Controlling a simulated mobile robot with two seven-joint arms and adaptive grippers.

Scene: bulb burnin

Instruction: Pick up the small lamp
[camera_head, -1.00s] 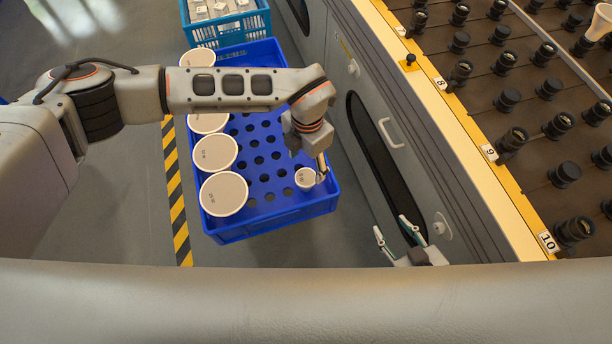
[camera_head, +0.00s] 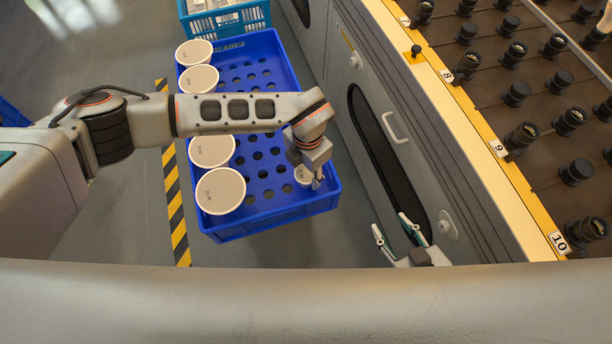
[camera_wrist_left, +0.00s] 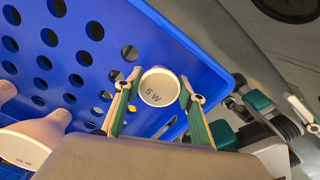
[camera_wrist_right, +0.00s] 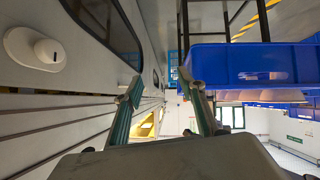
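The small lamp (camera_head: 303,174) has a round white face and stands in the near right corner of the blue crate. In the left wrist view the lamp (camera_wrist_left: 158,88) shows "5 W" on its face. My left gripper (camera_head: 318,182) is low at the lamp and partly covers it in the head view. In the left wrist view its fingers (camera_wrist_left: 159,77) are open, one on each side of the lamp; I cannot tell whether they touch it. My right gripper (camera_head: 392,226) is open and empty beside the grey cabinet; it also shows in the right wrist view (camera_wrist_right: 161,82).
The blue crate (camera_head: 270,217) has a floor of round holes. Several larger white lamps (camera_head: 220,191) stand along its left side. A grey cabinet (camera_head: 375,100) with a board of black sockets is on the right. A lighter blue crate (camera_head: 227,24) is behind.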

